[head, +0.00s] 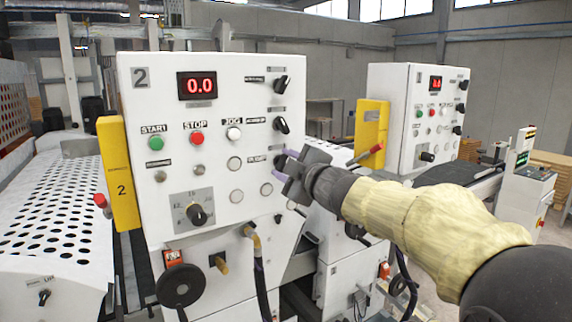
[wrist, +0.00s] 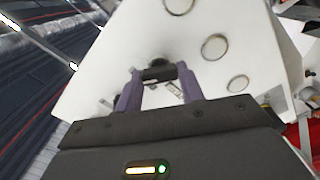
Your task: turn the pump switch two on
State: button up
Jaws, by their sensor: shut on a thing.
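The control panel marked 2 (head: 215,100) is a white box that faces me in the head view. Its right edge has a column of black rotary switches. The knob's exact angle cannot be told.
Two black switches (head: 282,83) sit above on the same panel. A green start button (head: 155,143), a red stop button (head: 197,138) and a lower black knob (head: 197,215) are to the left. A second panel (head: 410,115) stands behind to the right.

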jog(key=shift+f, duration=0.15)
jog(key=o, duration=1)
jog(key=b+v, duration=0.4)
jog(key=v, duration=1.3)
jog(key=shift+d, duration=0.2)
jog(key=shift+s, duration=0.1)
